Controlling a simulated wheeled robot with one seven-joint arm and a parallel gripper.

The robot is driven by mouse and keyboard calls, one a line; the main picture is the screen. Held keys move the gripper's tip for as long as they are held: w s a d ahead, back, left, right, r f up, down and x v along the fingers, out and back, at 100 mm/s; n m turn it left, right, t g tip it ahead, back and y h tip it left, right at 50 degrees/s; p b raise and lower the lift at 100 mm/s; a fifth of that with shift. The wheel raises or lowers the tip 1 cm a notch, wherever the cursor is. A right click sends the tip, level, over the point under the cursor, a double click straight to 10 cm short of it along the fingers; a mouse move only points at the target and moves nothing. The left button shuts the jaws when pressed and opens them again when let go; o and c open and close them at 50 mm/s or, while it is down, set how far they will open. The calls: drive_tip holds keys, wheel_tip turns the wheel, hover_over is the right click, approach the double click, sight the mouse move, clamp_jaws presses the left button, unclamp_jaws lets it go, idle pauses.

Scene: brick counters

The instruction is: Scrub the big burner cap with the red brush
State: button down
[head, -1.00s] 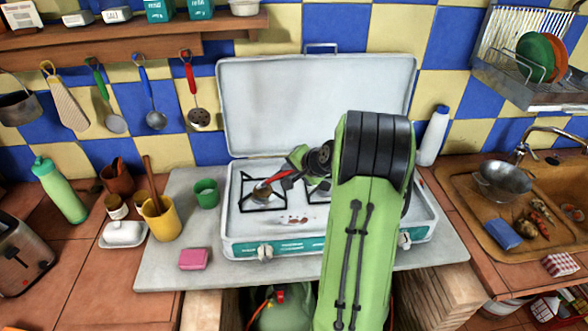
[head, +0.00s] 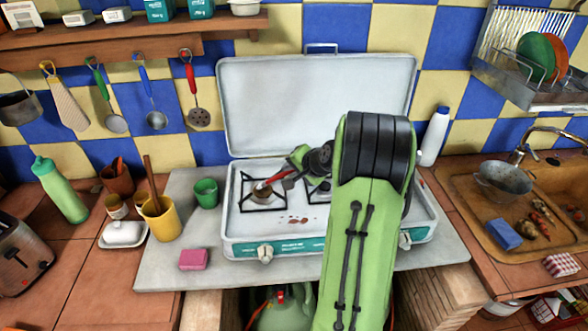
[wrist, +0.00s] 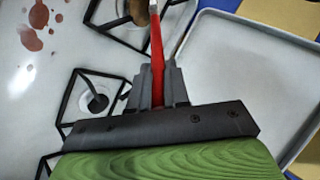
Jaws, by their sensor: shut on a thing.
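The red brush (head: 271,182) is held in my gripper (head: 287,181), with its head end over the left burner of the white camping stove. In the wrist view, the red brush (wrist: 156,50) runs up between the closed fingers of my gripper (wrist: 157,88). The brownish burner cap (head: 262,193) sits inside the left black pan support. In the wrist view its brown shape (wrist: 139,10) is cut off at the top edge, beside the brush. The brush head looks at or just above the cap; I cannot tell whether they touch.
The stove (head: 232,222) has its lid (head: 310,100) open behind. Reddish stains (head: 297,220) mark its top. A smaller burner (wrist: 97,103) is partly hidden by my arm. A pink sponge (head: 193,259), green cup (head: 206,192) and yellow cup (head: 160,222) stand left.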

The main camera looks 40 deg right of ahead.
drive_tip(key=shift+s+d+f, duration=0.1)
drive_tip(key=shift+s+d, duration=0.15)
drive_tip(key=shift+d, duration=0.05)
idle(0.9)
wheel_tip(320, 180, up, 5)
drive_tip(key=p, duration=0.3)
drive_tip(key=shift+p, duration=0.3)
idle(0.4)
